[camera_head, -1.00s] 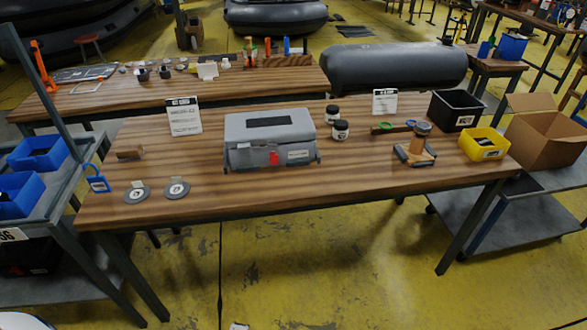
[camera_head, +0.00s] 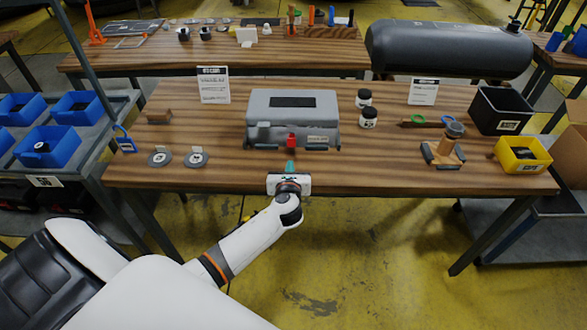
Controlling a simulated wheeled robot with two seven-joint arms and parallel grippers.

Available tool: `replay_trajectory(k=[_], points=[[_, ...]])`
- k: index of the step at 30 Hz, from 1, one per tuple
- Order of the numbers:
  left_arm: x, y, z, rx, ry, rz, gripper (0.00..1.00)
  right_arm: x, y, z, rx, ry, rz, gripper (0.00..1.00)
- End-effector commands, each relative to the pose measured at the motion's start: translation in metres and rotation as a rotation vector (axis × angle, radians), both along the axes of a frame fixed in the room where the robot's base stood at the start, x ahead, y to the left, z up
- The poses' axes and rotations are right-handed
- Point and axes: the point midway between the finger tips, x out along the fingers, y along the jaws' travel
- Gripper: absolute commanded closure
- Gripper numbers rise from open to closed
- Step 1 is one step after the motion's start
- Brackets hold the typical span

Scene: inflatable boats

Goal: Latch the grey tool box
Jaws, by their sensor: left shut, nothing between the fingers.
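The grey tool box (camera_head: 315,105) stands on the wooden table (camera_head: 225,178) with its lid down. I cannot tell whether the latch is fastened. My left gripper (camera_head: 290,166) is at the table's front edge, just in front of the red latch, with its teal fingertips pointing at the box. It is shut and empty. A small gap seems to lie between the fingertips and the latch. My right gripper is not in view.
Further right are a wooden clamp-like tool (camera_head: 443,150), a black bin (camera_head: 500,112) and a yellow bin (camera_head: 522,155). Two grey discs (camera_head: 195,159) lie to the left. A sign (camera_head: 213,86) stands behind.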

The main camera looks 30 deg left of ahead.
Motion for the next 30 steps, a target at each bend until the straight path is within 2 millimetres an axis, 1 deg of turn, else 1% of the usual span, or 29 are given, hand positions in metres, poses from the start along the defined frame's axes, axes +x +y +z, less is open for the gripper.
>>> replay_trajectory(k=[1, 6, 11, 12, 13, 19, 24, 30], points=[[0.005, 0.003, -0.009, 0.0, -0.001, 0.001, 1.0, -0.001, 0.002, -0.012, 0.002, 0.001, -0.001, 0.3], [0.022, 0.014, -0.025, -0.003, -0.003, 0.001, 1.0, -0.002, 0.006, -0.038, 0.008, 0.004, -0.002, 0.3], [0.039, 0.024, -0.037, -0.003, -0.002, 0.002, 1.0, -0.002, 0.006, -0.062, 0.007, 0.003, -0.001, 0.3], [0.044, 0.027, -0.036, -0.002, -0.003, 0.002, 1.0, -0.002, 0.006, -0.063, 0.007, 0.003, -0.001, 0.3], [0.048, 0.029, -0.03, -0.002, -0.002, 0.001, 1.0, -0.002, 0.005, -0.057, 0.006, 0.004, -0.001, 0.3], [0.064, 0.039, -0.03, -0.003, -0.001, 0.001, 1.0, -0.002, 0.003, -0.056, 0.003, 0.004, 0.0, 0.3], [0.07, 0.042, -0.03, -0.005, 0.0, 0.0, 1.0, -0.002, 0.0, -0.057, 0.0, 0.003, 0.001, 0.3], [0.07, 0.043, -0.03, -0.005, -0.001, -0.001, 1.0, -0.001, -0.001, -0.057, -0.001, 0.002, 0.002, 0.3]])
